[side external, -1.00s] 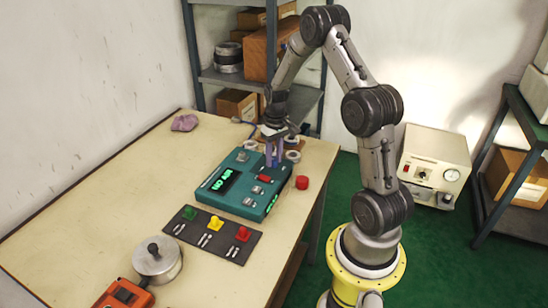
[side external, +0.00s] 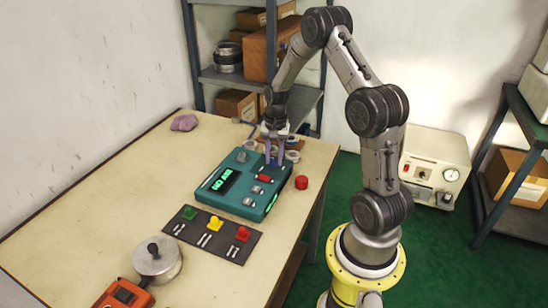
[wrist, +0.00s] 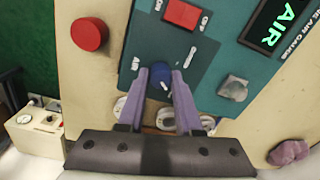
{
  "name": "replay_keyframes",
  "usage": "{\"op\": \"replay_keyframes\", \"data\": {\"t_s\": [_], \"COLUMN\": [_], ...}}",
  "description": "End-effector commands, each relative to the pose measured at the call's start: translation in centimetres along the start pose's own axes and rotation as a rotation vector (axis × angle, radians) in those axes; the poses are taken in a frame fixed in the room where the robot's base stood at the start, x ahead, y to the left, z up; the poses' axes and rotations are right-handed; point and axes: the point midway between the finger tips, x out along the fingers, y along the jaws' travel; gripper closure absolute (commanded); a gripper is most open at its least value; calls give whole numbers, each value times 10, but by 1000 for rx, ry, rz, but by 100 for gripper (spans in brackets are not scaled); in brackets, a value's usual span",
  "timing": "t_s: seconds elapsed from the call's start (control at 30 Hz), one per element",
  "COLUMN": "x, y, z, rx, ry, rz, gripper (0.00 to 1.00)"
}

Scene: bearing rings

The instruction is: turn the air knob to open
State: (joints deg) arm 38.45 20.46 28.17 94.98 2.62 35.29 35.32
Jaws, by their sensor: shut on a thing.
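The teal control box (side external: 210,203) sits on the table with a lit green display (side external: 224,180); it ends in "AIR" in the wrist view (wrist: 285,20). A round blue knob (wrist: 160,83) with a white mark beside it is near the box's edge, between two small white labels. My gripper (wrist: 161,74) points down with its purple fingers on either side of this knob, shut on it.
A grey knob (side external: 242,156), a red switch (side external: 264,178) and silver switches are on the box. A red cylinder (side external: 302,182) stands right of it, pale rings (side external: 292,155) behind. The table's left is mostly clear.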

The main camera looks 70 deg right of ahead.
Motion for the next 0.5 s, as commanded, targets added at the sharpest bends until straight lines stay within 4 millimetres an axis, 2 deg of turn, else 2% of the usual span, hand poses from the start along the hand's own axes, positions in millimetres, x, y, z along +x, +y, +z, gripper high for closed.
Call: {"op": "replay_keyframes", "data": {"t_s": [0.5], "x": [-2], "y": [0], "z": [0], "rx": [67], "ry": [3], "rz": [-1], "gripper": [100]}}
